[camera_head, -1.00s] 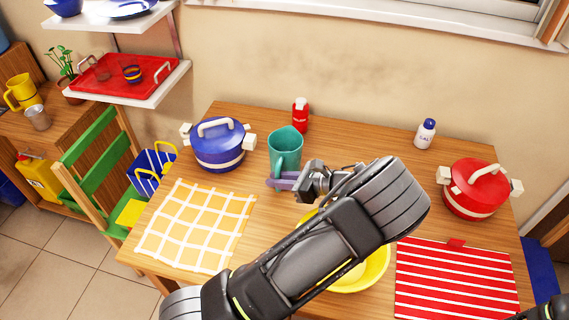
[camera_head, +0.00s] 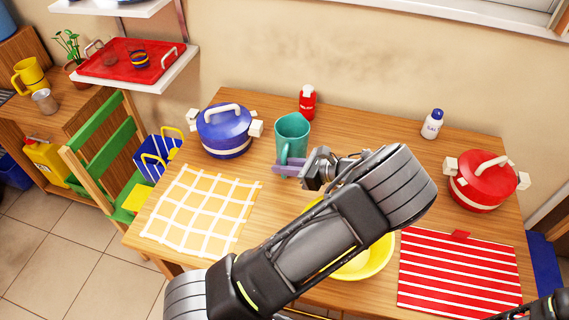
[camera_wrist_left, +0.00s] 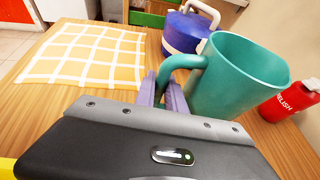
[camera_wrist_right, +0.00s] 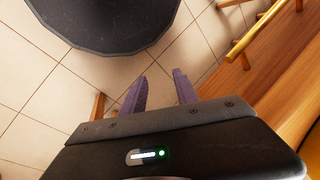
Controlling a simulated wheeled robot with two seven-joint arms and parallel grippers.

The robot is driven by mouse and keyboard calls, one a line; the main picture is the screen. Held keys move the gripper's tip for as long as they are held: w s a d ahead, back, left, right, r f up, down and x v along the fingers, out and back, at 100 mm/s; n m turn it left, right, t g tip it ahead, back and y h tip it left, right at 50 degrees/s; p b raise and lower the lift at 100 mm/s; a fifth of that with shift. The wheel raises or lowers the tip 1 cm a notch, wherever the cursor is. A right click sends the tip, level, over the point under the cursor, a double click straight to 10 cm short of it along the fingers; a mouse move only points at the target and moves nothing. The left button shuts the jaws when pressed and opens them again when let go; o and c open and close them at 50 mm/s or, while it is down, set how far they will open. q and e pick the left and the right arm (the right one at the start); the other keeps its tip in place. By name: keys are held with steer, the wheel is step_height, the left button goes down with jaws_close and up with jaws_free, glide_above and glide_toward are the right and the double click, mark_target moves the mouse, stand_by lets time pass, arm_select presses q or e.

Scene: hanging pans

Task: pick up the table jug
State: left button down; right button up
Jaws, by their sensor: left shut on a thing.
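The teal table jug (camera_head: 293,130) stands upright at the back middle of the wooden table, between the blue pot and the red bottle. It also shows large in the left wrist view (camera_wrist_left: 240,75), with its handle (camera_wrist_left: 178,68) toward my gripper. My left gripper (camera_head: 289,170) is shut on the jug's handle, its purple fingers on either side of it (camera_wrist_left: 164,92). The jug's base is partly hidden, so I cannot tell whether it touches the table. My right gripper (camera_wrist_right: 160,90) is open and empty above the tiled floor.
A blue lidded pot (camera_head: 224,133) stands left of the jug and a red relish bottle (camera_head: 307,103) behind it. A yellow bowl (camera_head: 374,262) sits partly under my left arm. A salt bottle (camera_head: 432,124) and red pot (camera_head: 481,184) are at right.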

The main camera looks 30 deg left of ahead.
arm_select(q)
steer(key=shift+r+b, duration=0.4)
steer(key=shift+r, duration=4.5)
steer(key=shift+s, duration=0.1)
